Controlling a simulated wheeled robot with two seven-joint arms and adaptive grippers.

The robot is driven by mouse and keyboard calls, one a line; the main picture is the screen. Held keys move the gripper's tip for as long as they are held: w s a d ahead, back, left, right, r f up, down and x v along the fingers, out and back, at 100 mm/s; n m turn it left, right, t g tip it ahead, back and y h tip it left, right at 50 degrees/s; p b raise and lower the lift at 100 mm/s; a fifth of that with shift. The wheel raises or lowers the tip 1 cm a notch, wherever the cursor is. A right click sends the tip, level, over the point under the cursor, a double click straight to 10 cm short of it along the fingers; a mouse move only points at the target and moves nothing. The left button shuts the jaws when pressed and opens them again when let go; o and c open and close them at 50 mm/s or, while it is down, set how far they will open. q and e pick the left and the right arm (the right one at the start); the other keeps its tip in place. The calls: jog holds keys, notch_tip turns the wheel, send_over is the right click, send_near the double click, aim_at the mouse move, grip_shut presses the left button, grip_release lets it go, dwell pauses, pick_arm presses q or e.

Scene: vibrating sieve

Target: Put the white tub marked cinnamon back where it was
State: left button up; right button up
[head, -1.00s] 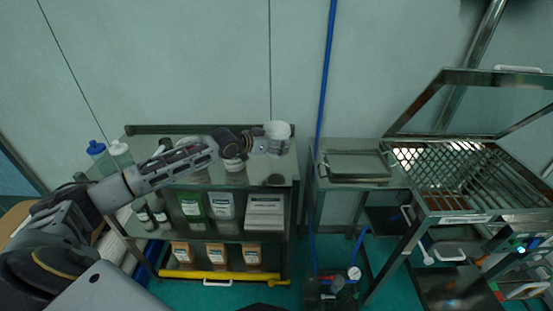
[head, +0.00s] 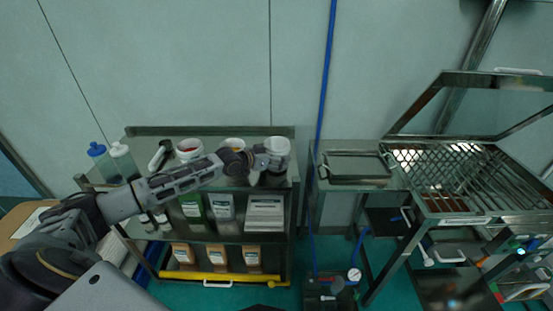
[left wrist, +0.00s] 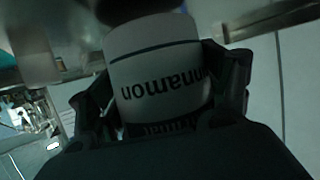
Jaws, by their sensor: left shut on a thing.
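The white tub marked cinnamon (head: 278,147) is at the right end of the shelf unit's top (head: 205,141). My left gripper (head: 268,158) is shut on it from the left and front. In the left wrist view, the tub (left wrist: 160,80) sits between the two fingers, its lettering "nnamon" upside down. I cannot tell whether its base touches the shelf top. My right gripper is not in view.
Two other white tubs, one at left (head: 189,149) and one partly behind my wrist (head: 234,144), stand on the same top. Bottles with blue (head: 96,150) and white caps stand at the far left. A metal tray (head: 357,165) lies on the bench to the right, beside the open sieve (head: 450,170).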

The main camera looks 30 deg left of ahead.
pick_arm(q)
jog(key=shift+f, duration=0.4)
jog(key=o, duration=0.9)
jog(key=shift+f, duration=0.15)
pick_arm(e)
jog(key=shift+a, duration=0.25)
